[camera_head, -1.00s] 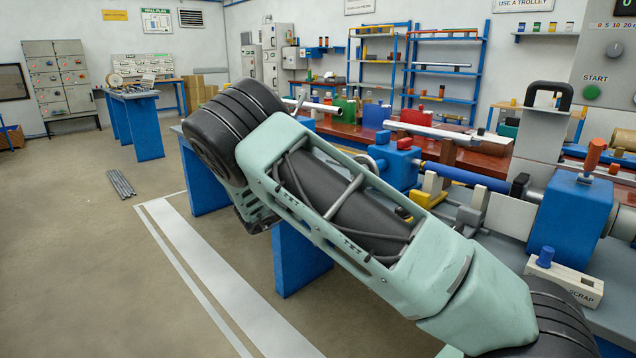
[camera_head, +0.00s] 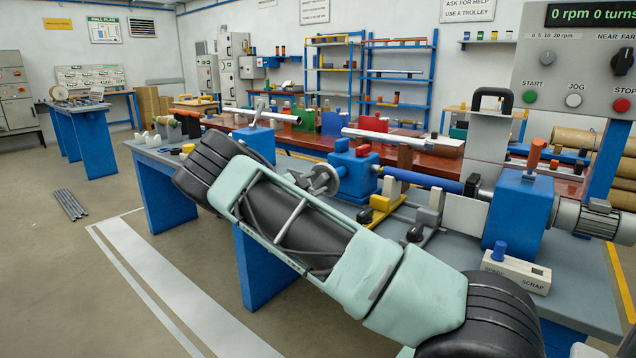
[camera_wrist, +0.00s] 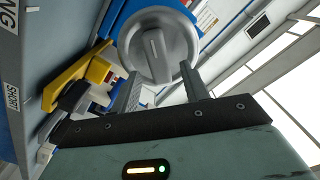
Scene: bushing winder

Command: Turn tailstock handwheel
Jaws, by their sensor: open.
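The tailstock handwheel (camera_head: 322,178) is a grey metal disc on the left side of the blue tailstock (camera_head: 355,172). In the wrist view the silver round wheel (camera_wrist: 145,62) fills the upper middle, with a raised bar across its face. My gripper (camera_wrist: 160,70) is open, one finger toward each side of the wheel's lower rim. The fingertips overlap the rim in the picture; I cannot tell whether they touch it. Nothing is held.
A blue winding tube (camera_head: 420,181) runs from the tailstock toward the blue headstock (camera_head: 518,210). A scrap box (camera_head: 517,272) sits at the bench's front right. The control panel (camera_head: 580,75) reads 0 rpm, 0 turns.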

